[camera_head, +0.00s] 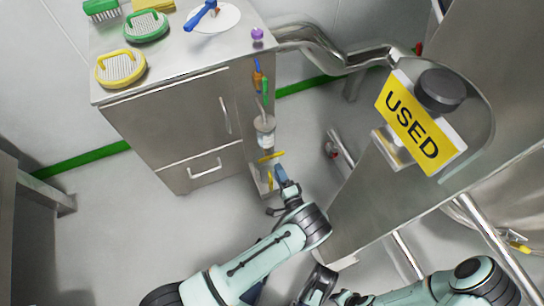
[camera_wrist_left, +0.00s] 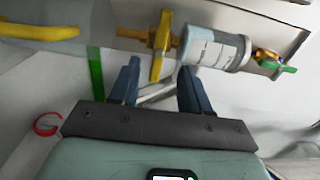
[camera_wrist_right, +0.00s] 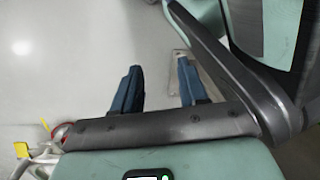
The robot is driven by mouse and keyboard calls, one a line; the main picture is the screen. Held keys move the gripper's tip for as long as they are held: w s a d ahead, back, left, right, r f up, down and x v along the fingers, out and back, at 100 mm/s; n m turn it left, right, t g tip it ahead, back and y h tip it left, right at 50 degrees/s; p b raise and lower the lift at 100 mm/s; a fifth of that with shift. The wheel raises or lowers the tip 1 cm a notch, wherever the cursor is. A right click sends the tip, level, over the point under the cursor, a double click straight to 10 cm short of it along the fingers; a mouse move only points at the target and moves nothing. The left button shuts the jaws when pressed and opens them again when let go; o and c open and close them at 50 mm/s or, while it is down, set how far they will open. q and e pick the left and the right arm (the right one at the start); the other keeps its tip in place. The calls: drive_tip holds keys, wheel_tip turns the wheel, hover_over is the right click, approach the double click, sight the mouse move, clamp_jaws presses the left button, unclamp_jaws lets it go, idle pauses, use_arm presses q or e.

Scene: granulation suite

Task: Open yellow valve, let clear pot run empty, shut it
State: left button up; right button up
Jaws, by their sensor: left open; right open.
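The clear pot (camera_head: 265,128) hangs in a line of fittings on the cabinet's right side; it also shows in the left wrist view (camera_wrist_left: 213,48). I cannot tell its fill level. The yellow valve (camera_head: 270,157) is directly below the pot. In the left wrist view its handle (camera_wrist_left: 161,45) lies crosswise to the pipe. My left gripper (camera_head: 275,189) is open just below the valve; in the left wrist view the handle is ahead of the gap between its fingertips (camera_wrist_left: 159,70), with no grip on it. My right gripper (camera_wrist_right: 158,72) is open and empty over the floor.
Orange, blue and green fittings (camera_head: 262,84) are above the pot. The steel cabinet (camera_head: 190,130) carries brushes and sieves on top. A large steel machine with a yellow USED sign (camera_head: 411,122) stands at right. Floor left of my arms is clear.

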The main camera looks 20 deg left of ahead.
sight(272, 158)
use_arm(q)
drive_tip(key=b+x, duration=0.1)
drive_tip(key=x, duration=0.7)
use_arm(e)
drive_tip(key=s, duration=0.1)
drive_tip(key=s+f, duration=0.1)
drive_tip(key=s+g, duration=0.1)
drive_tip(key=shift+s+d+f, duration=0.15)
drive_tip(key=shift+f, duration=0.15)
use_arm(q)
clamp_jaws()
